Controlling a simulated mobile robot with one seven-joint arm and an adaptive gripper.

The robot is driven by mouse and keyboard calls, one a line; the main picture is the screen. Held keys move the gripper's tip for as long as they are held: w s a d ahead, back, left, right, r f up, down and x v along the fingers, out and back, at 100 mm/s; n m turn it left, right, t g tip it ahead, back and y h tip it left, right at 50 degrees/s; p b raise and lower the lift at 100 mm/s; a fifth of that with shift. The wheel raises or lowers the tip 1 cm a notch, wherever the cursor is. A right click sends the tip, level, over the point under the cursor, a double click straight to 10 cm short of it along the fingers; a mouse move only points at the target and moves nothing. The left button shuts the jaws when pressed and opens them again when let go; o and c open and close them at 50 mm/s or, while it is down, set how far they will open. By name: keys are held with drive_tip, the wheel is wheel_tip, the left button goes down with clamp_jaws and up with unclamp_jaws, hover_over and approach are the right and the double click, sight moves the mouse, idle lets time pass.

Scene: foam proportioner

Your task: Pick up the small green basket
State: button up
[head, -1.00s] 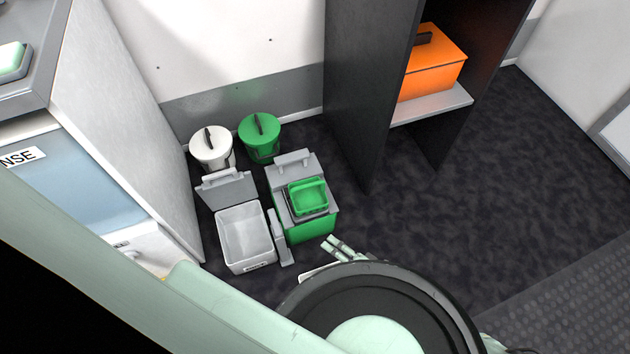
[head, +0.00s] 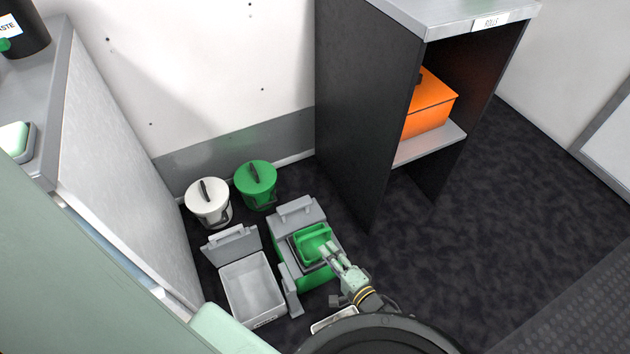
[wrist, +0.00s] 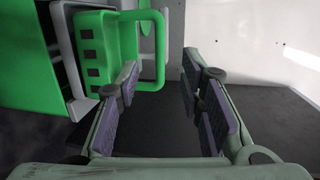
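The small green basket (head: 311,238) sits in the grey-rimmed opening on top of a green box (head: 323,276). In the wrist view the basket (wrist: 93,50) is at the upper left, with slots in its side and a looped handle (wrist: 161,50) reaching to the right. My gripper (head: 330,250) is at the basket's right side in the head view. In the wrist view my gripper (wrist: 160,82) has its fingers wide apart and nothing held. The handle's outer edge appears between the fingertips; its depth relative to them is hard to tell.
An open white bin (head: 252,288) stands left of the green box. Lidded white (head: 208,204) and green (head: 256,187) buckets stand behind, by the wall. A dark shelf unit (head: 361,120) holds an orange box (head: 428,105). Dark floor to the right is clear.

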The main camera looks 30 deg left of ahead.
drive_tip(key=x, duration=0.8)
clamp_jaws()
idle(0.4)
idle(0.3)
